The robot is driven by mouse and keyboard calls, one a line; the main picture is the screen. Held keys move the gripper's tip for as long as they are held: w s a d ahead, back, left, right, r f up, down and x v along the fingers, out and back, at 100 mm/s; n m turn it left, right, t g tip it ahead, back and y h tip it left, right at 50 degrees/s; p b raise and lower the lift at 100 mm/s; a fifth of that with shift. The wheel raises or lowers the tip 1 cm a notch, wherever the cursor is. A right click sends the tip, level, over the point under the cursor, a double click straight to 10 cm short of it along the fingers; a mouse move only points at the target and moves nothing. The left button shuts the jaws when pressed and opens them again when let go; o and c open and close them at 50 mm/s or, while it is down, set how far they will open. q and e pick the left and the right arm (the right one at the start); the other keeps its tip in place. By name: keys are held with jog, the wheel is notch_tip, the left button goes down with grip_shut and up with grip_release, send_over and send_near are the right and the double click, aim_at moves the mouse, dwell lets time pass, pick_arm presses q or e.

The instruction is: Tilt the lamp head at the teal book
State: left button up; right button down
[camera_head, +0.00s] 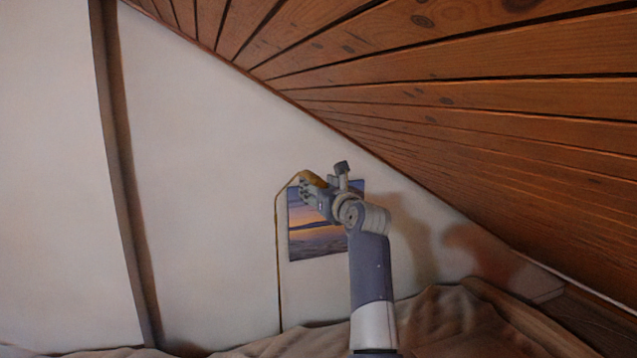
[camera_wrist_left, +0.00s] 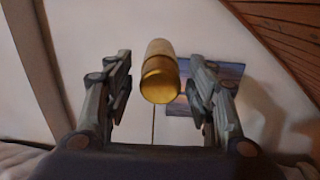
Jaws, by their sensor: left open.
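A thin brass floor lamp pole (camera_head: 278,260) rises in front of the white wall and bends over at its top. Its small golden lamp head (camera_head: 314,179) is at the end of the bend, by my left gripper (camera_head: 323,184). In the left wrist view the cylindrical lamp head (camera_wrist_left: 160,78) appears between the two open fingers of my left gripper (camera_wrist_left: 160,85), with gaps on both sides. Its rounded golden end faces the camera. The gripper partly hides the lamp head in the head view. The teal book and my right gripper are in neither view.
A sunset picture (camera_head: 318,242) hangs on the wall behind the gripper. The sloping wooden ceiling (camera_head: 470,120) comes down at the right. A brown beam (camera_head: 120,180) stands at the left. Rumpled brown bedding (camera_head: 440,320) lies along the bottom. The wall area left of the lamp is clear.

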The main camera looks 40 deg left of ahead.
pick_arm(q)
jog(key=shift+w+a, duration=0.15)
jog(key=shift+a, duration=0.05)
jog(key=c, duration=1)
